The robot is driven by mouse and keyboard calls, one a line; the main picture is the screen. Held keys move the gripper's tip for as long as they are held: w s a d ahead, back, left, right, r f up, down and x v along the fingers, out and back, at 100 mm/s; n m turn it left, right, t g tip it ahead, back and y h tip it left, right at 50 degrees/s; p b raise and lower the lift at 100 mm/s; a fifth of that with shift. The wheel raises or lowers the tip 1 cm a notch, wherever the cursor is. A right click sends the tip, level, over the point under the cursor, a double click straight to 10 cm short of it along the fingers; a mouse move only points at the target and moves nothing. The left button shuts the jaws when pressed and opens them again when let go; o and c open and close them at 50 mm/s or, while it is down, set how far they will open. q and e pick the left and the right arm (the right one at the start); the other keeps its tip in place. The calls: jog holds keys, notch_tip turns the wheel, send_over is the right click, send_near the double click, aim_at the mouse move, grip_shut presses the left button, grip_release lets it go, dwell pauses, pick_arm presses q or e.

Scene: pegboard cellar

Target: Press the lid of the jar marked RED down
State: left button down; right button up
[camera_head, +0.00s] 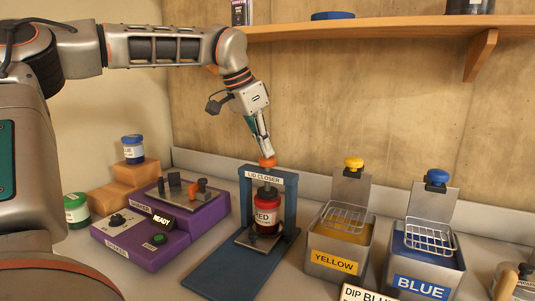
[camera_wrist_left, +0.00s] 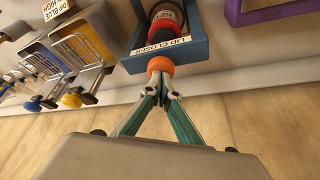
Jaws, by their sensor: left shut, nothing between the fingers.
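The jar marked RED (camera_head: 266,212) stands upright inside the blue frame labelled LID CLOSER (camera_head: 290,190). An orange knob (camera_head: 267,162) sits on top of the frame, above the jar. My left gripper (camera_head: 265,152) is shut and empty, pointing down, with its fingertips at the knob's top. In the left wrist view, the shut fingertips (camera_wrist_left: 160,88) meet the edge of the orange knob (camera_wrist_left: 161,66); they seem to touch it. The jar (camera_wrist_left: 166,14) shows beyond the frame there. The crossbar partly hides the jar's top, so I cannot tell how its lid sits. My right gripper is out of view.
A purple station with a READY display (camera_head: 161,221) stands left of the closer. YELLOW (camera_head: 333,262) and BLUE (camera_head: 420,285) dip tanks with wire baskets stand to the right. A green-lidded jar (camera_head: 76,210) and wooden blocks are at far left. A shelf (camera_head: 400,27) runs above.

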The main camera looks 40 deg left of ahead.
pick_arm(q)
jog(key=shift+w+r, duration=0.15)
jog(key=shift+r, duration=0.85)
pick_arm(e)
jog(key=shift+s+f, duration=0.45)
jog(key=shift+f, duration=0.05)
pick_arm(q)
jog(key=shift+r, duration=0.1)
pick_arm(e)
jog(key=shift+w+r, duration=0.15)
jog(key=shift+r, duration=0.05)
pick_arm(q)
jog(key=shift+r, duration=0.2)
notch_tip(320, 180, up, 3)
jog(key=shift+r+p, duration=0.2)
jog(key=shift+p, duration=0.15)
jog(key=shift+r, duration=0.65)
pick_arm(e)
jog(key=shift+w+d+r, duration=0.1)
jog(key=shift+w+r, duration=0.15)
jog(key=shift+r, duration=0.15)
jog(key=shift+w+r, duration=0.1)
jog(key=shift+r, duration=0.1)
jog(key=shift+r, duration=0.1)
